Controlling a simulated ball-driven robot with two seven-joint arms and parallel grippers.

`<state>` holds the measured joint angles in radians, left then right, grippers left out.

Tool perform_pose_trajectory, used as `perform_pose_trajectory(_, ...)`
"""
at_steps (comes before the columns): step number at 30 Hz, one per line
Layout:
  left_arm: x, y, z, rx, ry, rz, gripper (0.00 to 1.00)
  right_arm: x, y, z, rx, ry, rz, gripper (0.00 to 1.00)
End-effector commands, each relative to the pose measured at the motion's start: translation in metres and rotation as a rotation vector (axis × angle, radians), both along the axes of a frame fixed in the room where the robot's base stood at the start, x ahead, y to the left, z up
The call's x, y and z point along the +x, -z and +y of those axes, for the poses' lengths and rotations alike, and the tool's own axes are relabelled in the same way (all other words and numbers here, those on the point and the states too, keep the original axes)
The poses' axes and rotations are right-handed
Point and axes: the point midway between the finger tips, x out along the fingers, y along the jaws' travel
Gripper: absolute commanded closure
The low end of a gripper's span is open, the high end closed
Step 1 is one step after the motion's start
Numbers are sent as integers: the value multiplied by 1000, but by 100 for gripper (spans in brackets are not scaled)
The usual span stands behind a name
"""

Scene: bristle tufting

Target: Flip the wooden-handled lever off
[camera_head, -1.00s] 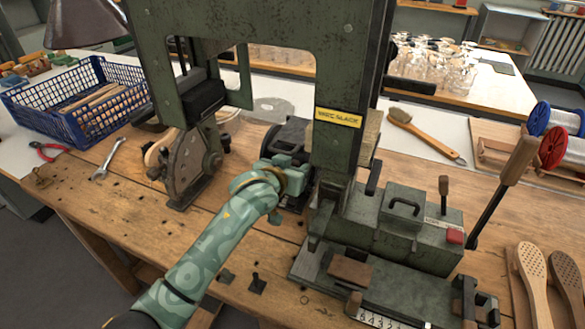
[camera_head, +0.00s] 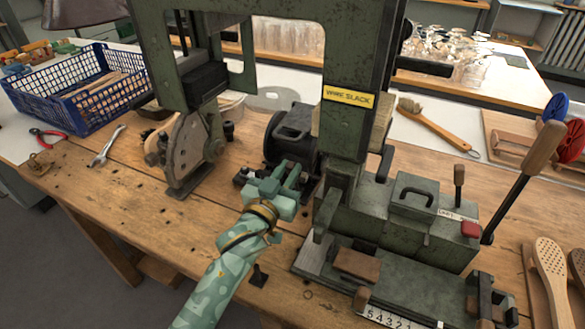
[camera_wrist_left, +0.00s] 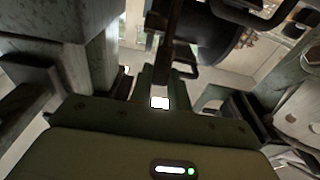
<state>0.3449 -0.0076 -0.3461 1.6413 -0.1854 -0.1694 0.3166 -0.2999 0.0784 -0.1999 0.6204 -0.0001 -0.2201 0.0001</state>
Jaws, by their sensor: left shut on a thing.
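My left gripper (camera_head: 288,180) is shut in front of the black motor, between the disc stand and the green machine column. In the left wrist view a dark brown upright bar (camera_wrist_left: 172,35) stands between the fingers (camera_wrist_left: 158,90); it looks like a lever handle. Its base is hidden. Two other wooden-handled levers show in the head view: a long black one (camera_head: 520,175) at the right and a small one (camera_head: 459,178) on the green box. Both are clear of my gripper. My right gripper is not in view.
The black motor (camera_head: 290,135) is just behind my gripper, with the green column (camera_head: 345,130) close on its right. The disc stand (camera_head: 188,155) is to its left. A blue basket (camera_head: 85,105) stands at the back left. The bench front left is mostly clear.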

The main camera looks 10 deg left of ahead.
Motion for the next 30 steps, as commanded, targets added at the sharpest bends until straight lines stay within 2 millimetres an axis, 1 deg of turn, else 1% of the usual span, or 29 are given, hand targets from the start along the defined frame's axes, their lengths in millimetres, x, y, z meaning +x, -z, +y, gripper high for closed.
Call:
perform_pose_trajectory(1, -1, 4, 0, -1, -1, -3, 100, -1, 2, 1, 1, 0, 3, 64)
perform_pose_trajectory(9, -2, 1, 1, -1, -1, -7, 100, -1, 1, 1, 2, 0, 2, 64)
perform_pose_trajectory(10, -2, 1, 1, -1, -1, -7, 76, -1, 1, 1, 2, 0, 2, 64)
perform_pose_trajectory(12, -2, 1, 0, -1, -1, -7, 60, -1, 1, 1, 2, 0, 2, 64)
perform_pose_trajectory(19, -1, 1, 0, -2, 0, -8, 60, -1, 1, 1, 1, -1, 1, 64)
perform_pose_trajectory(22, -1, -4, 1, -2, 0, -10, 60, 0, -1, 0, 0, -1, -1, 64)
perform_pose_trajectory(25, -1, -19, 1, -3, 0, -14, 60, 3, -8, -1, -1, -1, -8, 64)
perform_pose_trajectory(27, -2, -35, 1, -2, 0, -15, 60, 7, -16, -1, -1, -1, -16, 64)
perform_pose_trajectory(28, -4, -42, 0, -3, 0, -15, 60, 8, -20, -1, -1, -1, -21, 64)
perform_pose_trajectory(29, -11, -48, -1, -2, 0, -13, 60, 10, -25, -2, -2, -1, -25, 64)
perform_pose_trajectory(30, -18, -58, -2, -3, 1, -14, 60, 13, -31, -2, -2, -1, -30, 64)
